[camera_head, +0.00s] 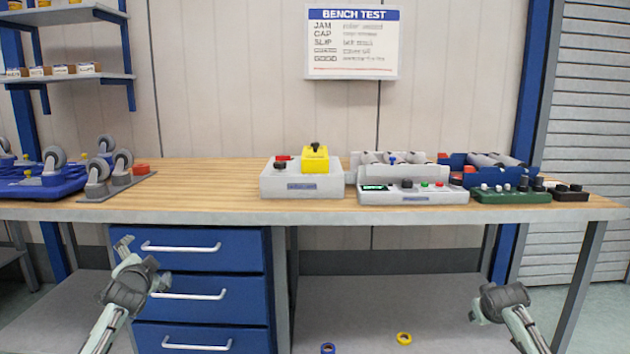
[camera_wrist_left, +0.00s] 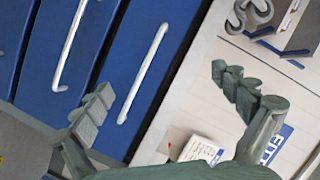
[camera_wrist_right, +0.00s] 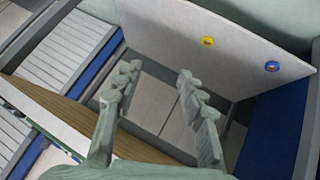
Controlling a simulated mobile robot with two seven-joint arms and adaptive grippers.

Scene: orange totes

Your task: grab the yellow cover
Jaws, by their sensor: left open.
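The yellow cover (camera_head: 315,159) sits on top of a light grey box (camera_head: 301,185) near the front middle of the bench. A dark knob shows on its top. My left gripper (camera_head: 128,255) is in front of the blue drawers, below the bench top and far left of the cover. In the left wrist view its fingers (camera_wrist_left: 165,95) are spread apart with nothing between them. My right gripper (camera_head: 487,305) is below the bench top at the right. In the right wrist view its fingers (camera_wrist_right: 155,85) are apart and empty. Neither gripper touches the cover.
The wooden bench (camera_head: 210,182) has a grey front edge. A grey control box (camera_head: 413,194) and a green box (camera_head: 515,194) stand right of the cover. Casters (camera_head: 100,172) stand at left. A yellow ring (camera_head: 404,338) and a blue ring (camera_head: 328,348) lie on the lower shelf.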

